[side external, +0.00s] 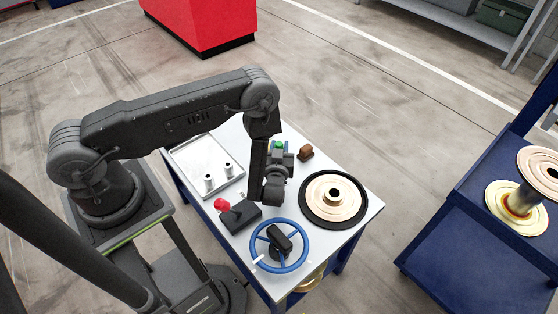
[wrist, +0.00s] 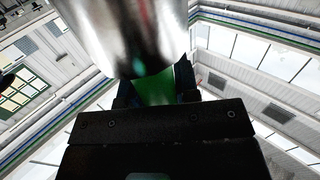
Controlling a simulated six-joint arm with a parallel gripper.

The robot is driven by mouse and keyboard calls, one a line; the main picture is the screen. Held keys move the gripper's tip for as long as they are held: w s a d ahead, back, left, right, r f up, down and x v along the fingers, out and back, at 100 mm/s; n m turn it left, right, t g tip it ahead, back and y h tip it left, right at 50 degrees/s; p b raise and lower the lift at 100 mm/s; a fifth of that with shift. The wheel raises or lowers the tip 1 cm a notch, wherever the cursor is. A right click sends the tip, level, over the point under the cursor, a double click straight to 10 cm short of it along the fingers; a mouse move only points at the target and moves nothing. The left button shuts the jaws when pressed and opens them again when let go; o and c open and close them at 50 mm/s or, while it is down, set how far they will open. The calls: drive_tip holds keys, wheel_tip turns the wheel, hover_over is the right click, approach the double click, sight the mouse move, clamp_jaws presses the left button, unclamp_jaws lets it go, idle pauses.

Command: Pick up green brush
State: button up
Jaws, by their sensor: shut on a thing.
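My gripper (side external: 280,152) is over the back part of the work table and shut on the green brush (side external: 278,145). Only a small green patch of the brush shows in the side view. In the wrist view, the brush (wrist: 154,88) shows as a green piece between the dark fingers of my gripper (wrist: 156,92). A large shiny metal cylinder (wrist: 125,35) fills the top of that view, close to the camera. I cannot tell whether it is part of the brush. The rest of the brush is hidden.
A brown block (side external: 306,153) stands right of my gripper. The table (side external: 237,153) also holds a tray (side external: 190,152) with two small cylinders, a red button (side external: 222,204), a blue handwheel (side external: 258,262) and a round turntable (side external: 318,209). A blue cart (side external: 450,240) stands at right.

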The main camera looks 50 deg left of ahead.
drive_tip(key=shift+r, duration=0.1)
drive_tip(key=shift+c, duration=0.3)
wheel_tip(320, 180, up, 10)
idle(0.6)
idle(0.5)
wheel_tip(320, 180, up, 9)
drive_tip(key=w+d+m+t+h, duration=0.1)
drive_tip(key=m+t+h, duration=0.4)
drive_tip(key=m+h, duration=0.4)
drive_tip(key=shift+d+h, duration=0.15)
drive_tip(key=shift+h, duration=1.75)
drive_tip(key=shift+w, duration=0.1)
